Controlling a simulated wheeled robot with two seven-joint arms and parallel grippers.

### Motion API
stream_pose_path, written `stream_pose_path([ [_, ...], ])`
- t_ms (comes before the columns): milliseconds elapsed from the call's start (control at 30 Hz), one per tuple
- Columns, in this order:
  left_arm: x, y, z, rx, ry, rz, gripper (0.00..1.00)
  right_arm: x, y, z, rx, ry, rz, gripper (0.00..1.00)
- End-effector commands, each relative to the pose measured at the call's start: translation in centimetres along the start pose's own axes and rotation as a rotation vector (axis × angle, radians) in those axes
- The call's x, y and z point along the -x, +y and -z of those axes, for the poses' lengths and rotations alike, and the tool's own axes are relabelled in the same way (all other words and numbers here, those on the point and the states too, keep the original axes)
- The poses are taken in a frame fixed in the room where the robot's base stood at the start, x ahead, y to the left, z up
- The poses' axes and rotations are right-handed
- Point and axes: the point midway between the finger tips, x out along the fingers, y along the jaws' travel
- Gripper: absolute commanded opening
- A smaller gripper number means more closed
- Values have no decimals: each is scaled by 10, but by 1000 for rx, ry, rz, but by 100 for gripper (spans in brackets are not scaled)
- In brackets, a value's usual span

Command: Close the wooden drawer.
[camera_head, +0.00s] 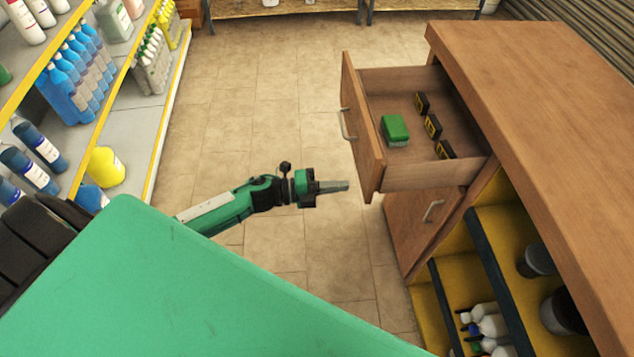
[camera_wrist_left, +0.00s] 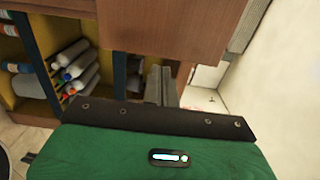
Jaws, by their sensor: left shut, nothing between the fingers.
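The wooden drawer (camera_head: 362,130) stands pulled out to the left from the wooden counter (camera_head: 540,80) in the head view. It has a metal handle on its front. A green item (camera_head: 395,130) and several small black and yellow boxes (camera_head: 433,126) lie inside it. My left gripper (camera_head: 340,186) is shut and empty, to the left of the drawer front's lower end, with a small gap in the picture. In the left wrist view its fingers (camera_wrist_left: 158,85) show below a wooden panel (camera_wrist_left: 170,30); whether they touch it I cannot tell. My right gripper is not in view.
A lower cupboard front with a handle (camera_head: 420,222) sits under the drawer. Open yellow shelves (camera_head: 470,300) with bottles and dark containers are in the counter's near side. A shelf rack (camera_head: 130,110) of detergents stands at the left. The tiled floor (camera_head: 260,110) between is clear.

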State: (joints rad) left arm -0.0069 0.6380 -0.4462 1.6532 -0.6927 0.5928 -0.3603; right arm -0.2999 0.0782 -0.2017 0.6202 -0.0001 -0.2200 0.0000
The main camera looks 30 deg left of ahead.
Motion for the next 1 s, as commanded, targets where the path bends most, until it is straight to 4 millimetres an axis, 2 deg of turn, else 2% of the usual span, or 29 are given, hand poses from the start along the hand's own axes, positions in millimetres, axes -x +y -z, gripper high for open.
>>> stream_pose_path([
  [100, -22, -5, 0, 1, 0, 2, 0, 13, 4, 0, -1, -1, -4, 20],
  [300, -44, -2, 0, 2, 0, 2, 0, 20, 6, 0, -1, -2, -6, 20],
  [833, -50, 0, 0, 1, 0, 0, 0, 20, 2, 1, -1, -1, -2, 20],
  [1000, -62, 0, 0, 0, 1, 2, 0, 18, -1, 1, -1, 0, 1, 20],
])
